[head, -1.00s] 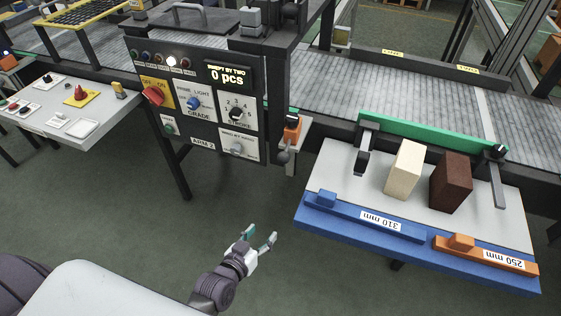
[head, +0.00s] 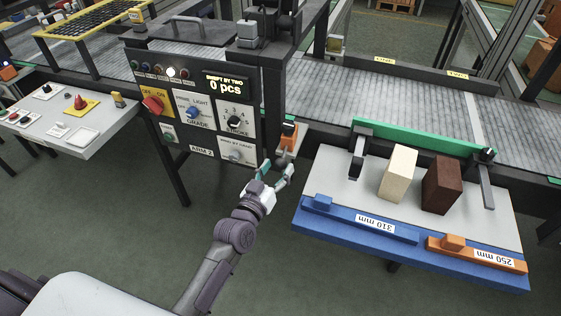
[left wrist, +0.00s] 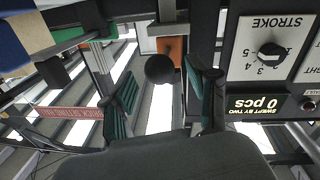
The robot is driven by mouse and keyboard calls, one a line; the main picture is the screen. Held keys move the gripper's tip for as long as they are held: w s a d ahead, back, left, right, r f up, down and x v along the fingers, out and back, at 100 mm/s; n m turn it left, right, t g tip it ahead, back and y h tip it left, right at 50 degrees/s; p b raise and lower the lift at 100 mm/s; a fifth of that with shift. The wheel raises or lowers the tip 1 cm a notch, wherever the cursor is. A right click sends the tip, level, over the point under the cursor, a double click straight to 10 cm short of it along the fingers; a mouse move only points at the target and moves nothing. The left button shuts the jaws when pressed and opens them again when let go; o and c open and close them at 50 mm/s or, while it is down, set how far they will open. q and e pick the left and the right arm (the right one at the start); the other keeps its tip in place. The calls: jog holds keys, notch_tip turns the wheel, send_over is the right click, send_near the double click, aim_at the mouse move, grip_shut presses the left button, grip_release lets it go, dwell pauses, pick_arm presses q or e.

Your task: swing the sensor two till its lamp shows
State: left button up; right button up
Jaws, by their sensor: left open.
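The orange sensor (head: 289,137) with a black cap sits on a bracket just right of the control panel, and no lit lamp shows on it. In the left wrist view its orange body (left wrist: 172,47) is beyond a dark round ball (left wrist: 159,69). My left gripper (head: 278,170) is open just below the sensor, its fingertips pointing up toward it. In the left wrist view the ball appears between the open fingers (left wrist: 165,88); whether they touch it I cannot tell. My right gripper is not in view.
The control panel (head: 200,149) with knobs and a "0 pcs" display (head: 228,86) stands close left of the gripper. A white lamp (head: 171,72) glows on it. A table (head: 330,172) with a pale block (head: 397,174) and a brown block (head: 441,185) is close right.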

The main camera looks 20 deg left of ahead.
aim_at(286, 147)
pick_arm(q)
jog(key=shift+w+d, duration=0.15)
jog(key=shift+w, duration=1.1)
grip_shut()
